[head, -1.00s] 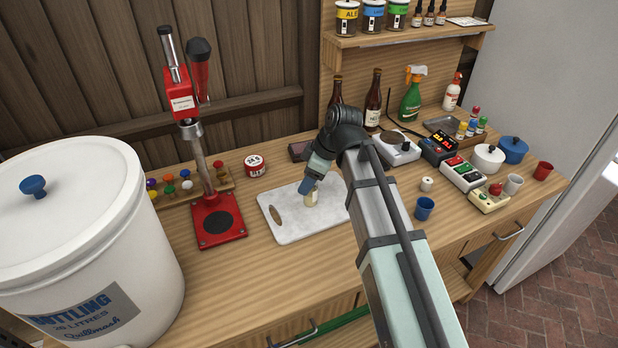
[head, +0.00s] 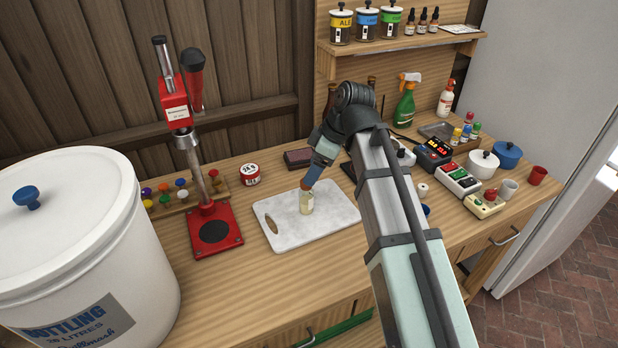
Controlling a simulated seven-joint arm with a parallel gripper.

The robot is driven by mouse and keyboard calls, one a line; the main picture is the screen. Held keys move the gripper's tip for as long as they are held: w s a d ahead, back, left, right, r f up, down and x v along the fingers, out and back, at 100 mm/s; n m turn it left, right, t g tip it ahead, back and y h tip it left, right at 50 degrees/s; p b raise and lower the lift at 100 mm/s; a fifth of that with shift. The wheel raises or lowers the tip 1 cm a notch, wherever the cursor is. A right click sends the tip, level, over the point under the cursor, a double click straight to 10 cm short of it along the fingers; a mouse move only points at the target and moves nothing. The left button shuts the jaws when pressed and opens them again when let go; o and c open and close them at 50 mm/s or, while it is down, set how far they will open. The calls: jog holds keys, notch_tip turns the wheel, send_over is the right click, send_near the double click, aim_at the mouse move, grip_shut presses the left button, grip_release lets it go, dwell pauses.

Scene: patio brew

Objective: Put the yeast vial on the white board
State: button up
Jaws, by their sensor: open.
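The yeast vial (head: 306,204), a small pale cream cylinder, stands upright on the white board (head: 278,236), near its middle. The board lies flat on the bench, with a hand hole at its left end. My gripper (head: 307,187) points down from the upper right at the top of the vial. It is open; its fingertips are small here, and I cannot tell whether they still touch the vial's top. My arm hides part of the bench to the right of the board.
A red bottle capper (head: 215,232) and a white bottling bucket (head: 85,240) stand left of the board. A red-and-white tin (head: 249,175) and a dark block (head: 298,157) sit behind it. Scales, pots and cups crowd the right. The bench front is clear.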

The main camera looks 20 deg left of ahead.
jog(key=shift+v, duration=2.35)
